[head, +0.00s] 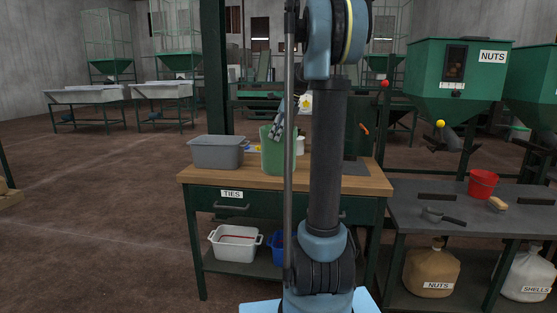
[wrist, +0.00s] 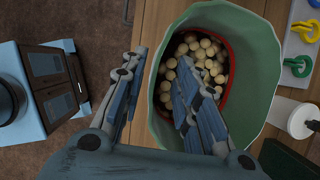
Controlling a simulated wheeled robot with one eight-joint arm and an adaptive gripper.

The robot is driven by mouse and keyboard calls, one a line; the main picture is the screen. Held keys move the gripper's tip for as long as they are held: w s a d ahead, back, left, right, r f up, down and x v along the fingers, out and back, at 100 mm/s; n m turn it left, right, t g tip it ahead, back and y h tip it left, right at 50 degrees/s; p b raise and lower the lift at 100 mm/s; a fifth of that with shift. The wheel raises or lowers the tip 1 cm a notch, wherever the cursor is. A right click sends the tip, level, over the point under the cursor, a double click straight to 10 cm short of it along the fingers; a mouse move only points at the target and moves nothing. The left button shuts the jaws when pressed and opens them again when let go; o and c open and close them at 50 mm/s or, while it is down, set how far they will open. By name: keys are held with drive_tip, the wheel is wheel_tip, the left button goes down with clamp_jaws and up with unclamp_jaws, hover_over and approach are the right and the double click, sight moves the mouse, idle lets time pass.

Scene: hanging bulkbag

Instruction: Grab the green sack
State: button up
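The green sack (head: 271,152) stands upright and open-topped on the wooden workbench, partly hidden by my arm in the head view. In the wrist view I look down into the green sack (wrist: 258,45); round pale nuts (wrist: 205,55) lie inside, with a red edge around them. My gripper (wrist: 158,75) is open: one finger reaches over the sack's mouth, the other is outside its left side, with the wall between them. Contact with the wall is unclear. In the head view my gripper (head: 281,118) is at the sack's top, partly hidden by my arm.
A grey bin (head: 217,152) stands left of the sack on the wooden workbench (head: 215,178). A white cup (wrist: 304,120) and coloured clips (wrist: 299,66) are close by on the right. A red bucket (head: 483,183) stands on the right-hand table. Open floor lies left.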

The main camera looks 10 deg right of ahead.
drive_tip(key=shift+x, duration=0.9)
clamp_jaws()
drive_tip(key=shift+r, duration=0.1)
